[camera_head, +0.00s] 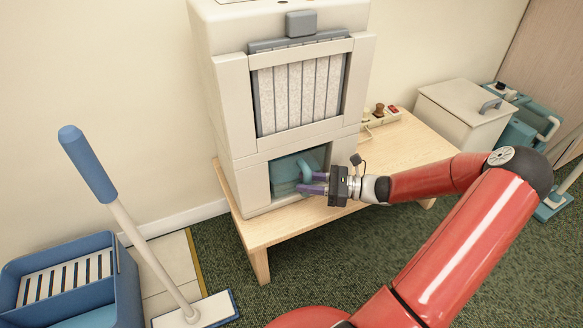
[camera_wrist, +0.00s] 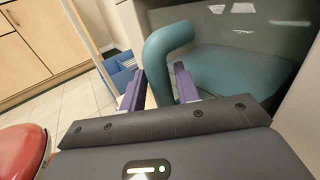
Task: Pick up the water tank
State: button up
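The water tank (camera_head: 284,176) is a teal container sitting in the lower opening of a tall cream dehumidifier. Its teal curved handle (camera_head: 306,170) sticks out at the front. The tank's body (camera_wrist: 235,70) fills the upper right of the wrist view, with the handle (camera_wrist: 160,62) bending down from it. My gripper (camera_head: 313,183) has purple fingers, one on each side of the handle. In the wrist view the fingers (camera_wrist: 160,85) appear to touch the handle on both sides. The tank's back is hidden inside the housing.
The dehumidifier (camera_head: 222,110) stands on a low wooden bench (camera_head: 405,150). A power strip (camera_head: 380,117) lies behind on the bench. A cream box (camera_head: 463,112) stands to the right. A blue mop bucket (camera_head: 125,285) and mop (camera_head: 125,215) are at left. Green carpet in front is clear.

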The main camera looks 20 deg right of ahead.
jog(key=shift+w+a, duration=0.15)
jog(key=shift+a, duration=0.1)
jog(key=shift+r, duration=0.1)
grip_shut()
